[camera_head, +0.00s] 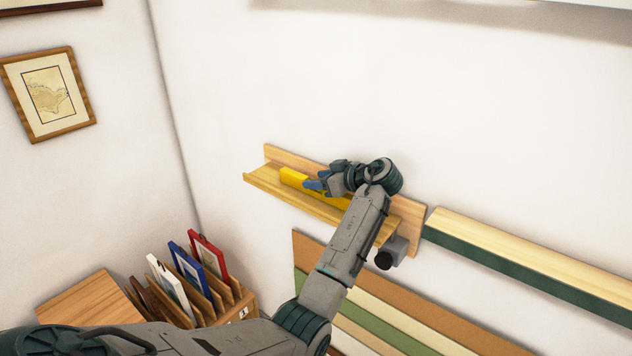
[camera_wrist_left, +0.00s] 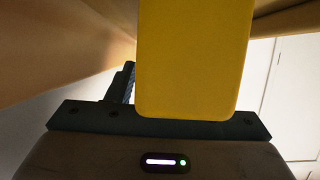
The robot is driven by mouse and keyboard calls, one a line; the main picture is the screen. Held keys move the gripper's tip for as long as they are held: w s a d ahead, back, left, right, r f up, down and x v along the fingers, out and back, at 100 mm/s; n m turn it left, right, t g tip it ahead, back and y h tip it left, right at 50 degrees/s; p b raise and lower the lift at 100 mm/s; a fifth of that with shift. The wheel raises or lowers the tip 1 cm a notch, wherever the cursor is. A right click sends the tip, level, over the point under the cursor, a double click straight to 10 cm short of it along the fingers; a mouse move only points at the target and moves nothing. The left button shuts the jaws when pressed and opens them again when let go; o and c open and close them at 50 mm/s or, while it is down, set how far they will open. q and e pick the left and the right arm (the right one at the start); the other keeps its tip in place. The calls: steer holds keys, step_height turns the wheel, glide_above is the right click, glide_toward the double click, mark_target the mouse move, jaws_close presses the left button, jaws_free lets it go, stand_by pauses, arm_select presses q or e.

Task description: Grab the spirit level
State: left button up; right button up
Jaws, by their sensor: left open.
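The spirit level (camera_head: 293,178) is a yellow bar lying along a small wooden wall shelf (camera_head: 262,180). My left gripper (camera_head: 316,184) is open at the level, over the shelf, and covers part of it. In the left wrist view the level (camera_wrist_left: 194,60) fills the middle, close in front of the palm. A dark finger (camera_wrist_left: 128,82) shows to the left of it; the other finger is hidden there. I cannot tell whether the fingers touch the level. My right gripper is in neither view.
A wooden rack (camera_head: 240,303) with white, blue and red frames stands at lower left. A ledge with a green front (camera_head: 520,267) is right of the shelf, and coloured boards (camera_head: 400,325) are below. A framed print (camera_head: 48,93) hangs left. The wall above is clear.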

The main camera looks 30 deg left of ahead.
arm_select(q)
steer(key=shift+x, duration=1)
steer(key=shift+d, duration=0.15)
steer(key=shift+c, duration=0.7)
steer(key=shift+r, duration=0.1)
jaws_close()
